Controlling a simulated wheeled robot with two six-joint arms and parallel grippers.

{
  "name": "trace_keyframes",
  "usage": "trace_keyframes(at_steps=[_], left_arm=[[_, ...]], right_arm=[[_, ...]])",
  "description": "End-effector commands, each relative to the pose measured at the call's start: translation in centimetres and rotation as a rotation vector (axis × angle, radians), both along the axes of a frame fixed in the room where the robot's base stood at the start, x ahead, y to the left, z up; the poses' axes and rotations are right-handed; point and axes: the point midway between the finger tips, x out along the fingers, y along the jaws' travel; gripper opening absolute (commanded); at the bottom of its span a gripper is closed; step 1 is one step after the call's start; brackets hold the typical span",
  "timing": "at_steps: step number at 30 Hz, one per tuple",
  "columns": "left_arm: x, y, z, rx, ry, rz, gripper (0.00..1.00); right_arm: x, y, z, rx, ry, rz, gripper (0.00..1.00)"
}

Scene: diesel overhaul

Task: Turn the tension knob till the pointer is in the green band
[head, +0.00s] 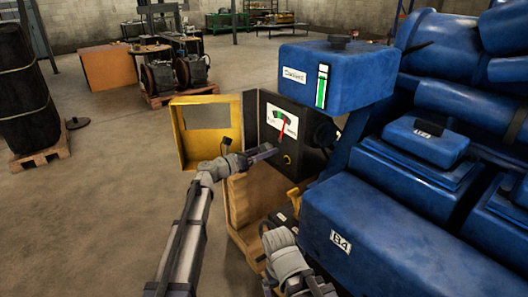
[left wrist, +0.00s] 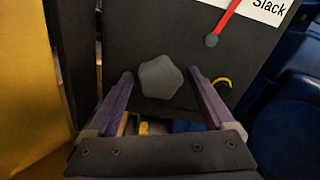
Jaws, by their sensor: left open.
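The tension gauge (head: 283,122) is a white card with a green band on a dark box. Its red pointer (left wrist: 226,20) leans right of upright, toward the word Slack in the left wrist view. Whether its tip lies in the green is too small to tell. The tension knob (left wrist: 160,77) is dark grey and lobed, on the dark panel below the gauge. My left gripper (head: 265,152) is open at the panel. In the left wrist view its fingers stand on either side of the knob, with gaps visible. My right arm is low in the head view; its fingers are unclear.
An open yellow door (head: 184,150) stands left of the dark box. A blue tank (head: 340,72) with a green level strip sits above it. Large blue engine parts (head: 395,225) fill the right side. Open floor lies to the left.

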Motion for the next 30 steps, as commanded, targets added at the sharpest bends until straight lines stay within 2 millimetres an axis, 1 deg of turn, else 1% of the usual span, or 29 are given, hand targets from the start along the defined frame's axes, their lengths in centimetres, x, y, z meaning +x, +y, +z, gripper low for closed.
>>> trace_keyframes(at_steps=[4, 26, 27, 30], left_arm=[[-0.01, 0.02, 0.0, 0.0, 0.0, 0.0, 0.86], [-0.02, 0.05, 0.0, 0.0, 0.0, 0.0, 0.04], [-0.02, 0.05, 0.0, 0.0, 0.0, 0.0, 0.01], [-0.02, 0.05, 0.0, 0.002, -0.003, 0.0, 0.01]], right_arm=[[0.0, 0.0, 0.0, 0.0, 0.0, 0.0, 0.95], [0.0, 0.0, 0.0, 0.0, 0.0, 0.0, 0.95], [0.0, 0.0, 0.0, 0.0, 0.0, 0.0, 0.95], [0.0, 0.0, 0.0, 0.0, 0.0, 0.0, 0.95]])
